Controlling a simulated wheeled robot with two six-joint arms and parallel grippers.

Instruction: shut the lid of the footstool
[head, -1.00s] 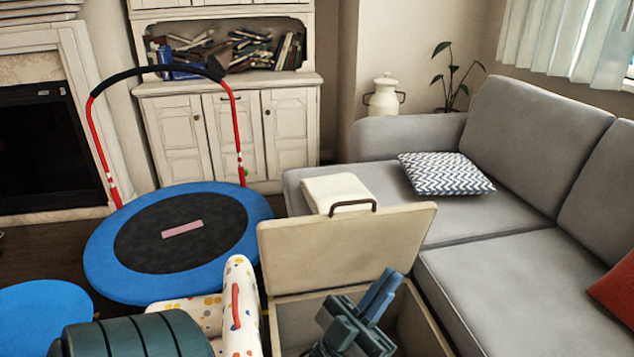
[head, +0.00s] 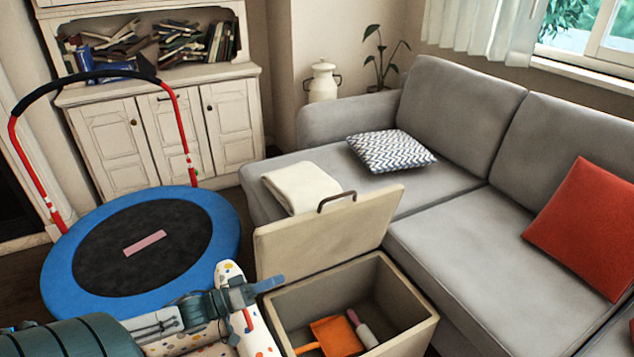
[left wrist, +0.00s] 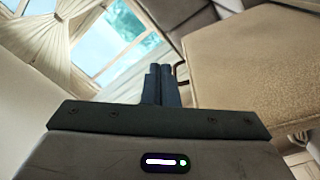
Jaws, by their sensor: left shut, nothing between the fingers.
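The footstool (head: 411,325) is a beige open box beside the sofa. Its lid (head: 325,237) stands raised along the box's far side, with a dark handle (head: 337,200) at its top edge. An orange dustpan (head: 336,337) and a pink-and-white item (head: 362,329) lie inside the box. My left gripper (head: 268,285) is shut and empty at the lid's lower left, near the box's left corner; I cannot tell whether it touches. In the left wrist view the shut fingers (left wrist: 163,85) point toward the window, with a beige panel, likely the lid (left wrist: 250,70), at right. My right gripper is out of view.
A grey sofa (head: 450,235) stands right of and behind the footstool, with a folded cream cloth (head: 300,187) on it. A blue-rimmed trampoline (head: 215,245) is at left. A white spotted object (head: 262,338) stands close to the footstool's left side.

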